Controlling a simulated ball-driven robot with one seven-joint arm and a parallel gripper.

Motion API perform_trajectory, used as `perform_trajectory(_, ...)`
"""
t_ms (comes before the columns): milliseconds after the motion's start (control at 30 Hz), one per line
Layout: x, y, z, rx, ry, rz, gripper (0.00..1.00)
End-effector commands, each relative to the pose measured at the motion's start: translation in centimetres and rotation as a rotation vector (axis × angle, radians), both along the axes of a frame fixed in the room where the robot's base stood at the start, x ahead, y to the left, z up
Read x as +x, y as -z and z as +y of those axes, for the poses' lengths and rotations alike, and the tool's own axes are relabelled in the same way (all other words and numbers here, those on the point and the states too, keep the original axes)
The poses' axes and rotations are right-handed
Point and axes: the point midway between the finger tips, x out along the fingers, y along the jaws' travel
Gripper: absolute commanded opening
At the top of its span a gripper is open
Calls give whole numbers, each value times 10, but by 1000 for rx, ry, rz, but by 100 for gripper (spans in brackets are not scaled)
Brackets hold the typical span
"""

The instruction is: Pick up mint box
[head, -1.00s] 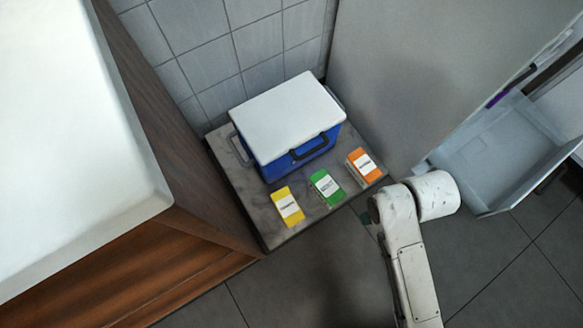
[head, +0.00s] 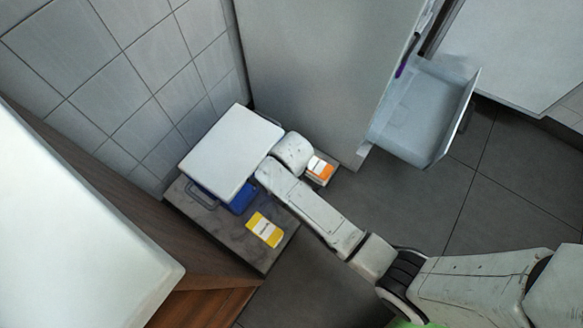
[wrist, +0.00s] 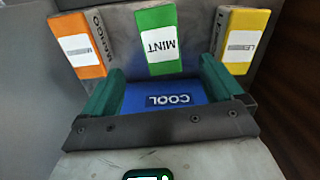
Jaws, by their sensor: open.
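The mint box (wrist: 156,42) is green with a white label reading MINT, upside down in the wrist view. It is in the upper middle, between an orange box on the left and a yellow box on the right. My gripper (wrist: 162,70) is open, its two dark green fingers spread to either side below the mint box in the picture. Nothing is held. In the head view my arm reaches over the stand and hides the mint box and the gripper.
The orange box (head: 319,169) and the yellow box (head: 265,230) flank the mint box's place on the grey stand (head: 206,216). The blue cooler (wrist: 166,98) with its white lid (head: 230,152) is close by. An open drawer (head: 420,115) juts out at upper right.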

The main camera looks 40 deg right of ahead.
Motion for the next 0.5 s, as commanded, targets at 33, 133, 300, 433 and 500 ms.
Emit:
perform_trajectory(33, 0, 10, 0, 1, 0, 1, 94)
perform_trajectory(133, -1, 26, 0, 1, 1, 1, 94)
perform_trajectory(300, 0, 48, 0, 0, 2, 0, 94)
perform_trajectory(433, 0, 54, 0, 0, 2, -1, 94)
perform_trajectory(500, 0, 58, 0, 0, 2, -1, 94)
